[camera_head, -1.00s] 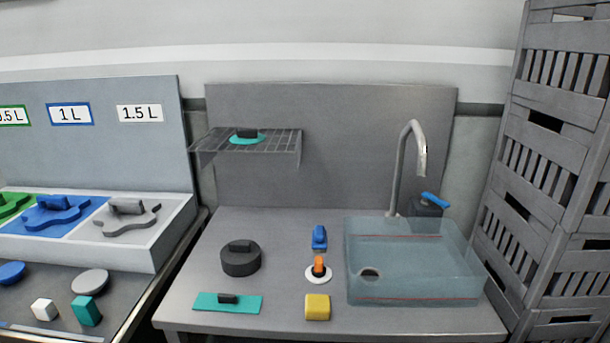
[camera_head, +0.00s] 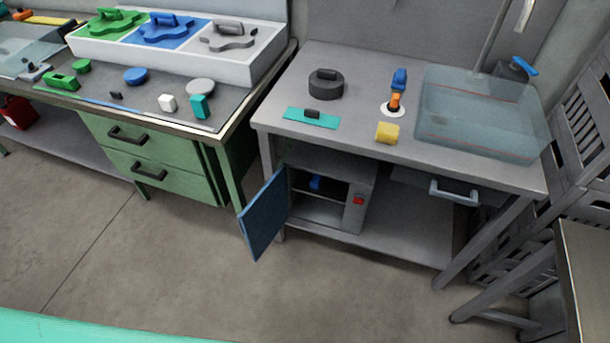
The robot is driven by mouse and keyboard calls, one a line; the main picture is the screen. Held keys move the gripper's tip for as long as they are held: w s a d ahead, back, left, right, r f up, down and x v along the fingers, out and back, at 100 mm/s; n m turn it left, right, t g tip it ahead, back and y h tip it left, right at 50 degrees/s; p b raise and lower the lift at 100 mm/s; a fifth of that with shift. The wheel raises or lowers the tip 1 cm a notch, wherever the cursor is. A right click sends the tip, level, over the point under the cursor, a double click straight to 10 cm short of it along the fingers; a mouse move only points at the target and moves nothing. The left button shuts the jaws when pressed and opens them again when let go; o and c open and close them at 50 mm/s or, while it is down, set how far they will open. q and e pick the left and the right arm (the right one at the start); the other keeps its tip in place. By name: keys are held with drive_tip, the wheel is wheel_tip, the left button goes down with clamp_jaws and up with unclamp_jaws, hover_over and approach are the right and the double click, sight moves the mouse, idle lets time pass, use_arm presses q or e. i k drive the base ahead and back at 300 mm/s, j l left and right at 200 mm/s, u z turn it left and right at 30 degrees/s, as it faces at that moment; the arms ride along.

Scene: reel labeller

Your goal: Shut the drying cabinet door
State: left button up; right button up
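The drying cabinet (camera_head: 358,202) is a grey box on the lower shelf under the sink table. Its blue door (camera_head: 264,214) stands wide open, swung out to the left and towards me past the table's front. A red button or patch (camera_head: 359,201) is on the cabinet's front, right of the opening. No handle is clear on the door. Neither of my grippers is in view.
The sink table (camera_head: 350,150) holds a basin (camera_head: 480,110), a dark round weight (camera_head: 325,85) and a yellow block (camera_head: 386,132). A green drawer unit (camera_head: 150,160) stands left. Grey crates (camera_head: 580,150) and another table edge (camera_head: 565,290) are at right. The floor (camera_head: 150,260) before the door is clear.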

sight(262, 219)
drive_tip(key=j+z, duration=0.35)
drive_tip(key=i+j+z, duration=0.1)
drive_tip(key=z, duration=0.25)
drive_tip(key=j+z, duration=0.5)
drive_tip(key=j, duration=0.4)
drive_tip(key=k+j, duration=0.1)
drive_tip(key=j, duration=0.35)
drive_tip(key=j+z, duration=0.15)
drive_tip(key=j, duration=0.35)
drive_tip(key=k+j, duration=0.15)
drive_tip(key=j, duration=0.3)
drive_tip(key=j+z, duration=0.15)
drive_tip(key=j, duration=0.3)
drive_tip(key=k, duration=0.05)
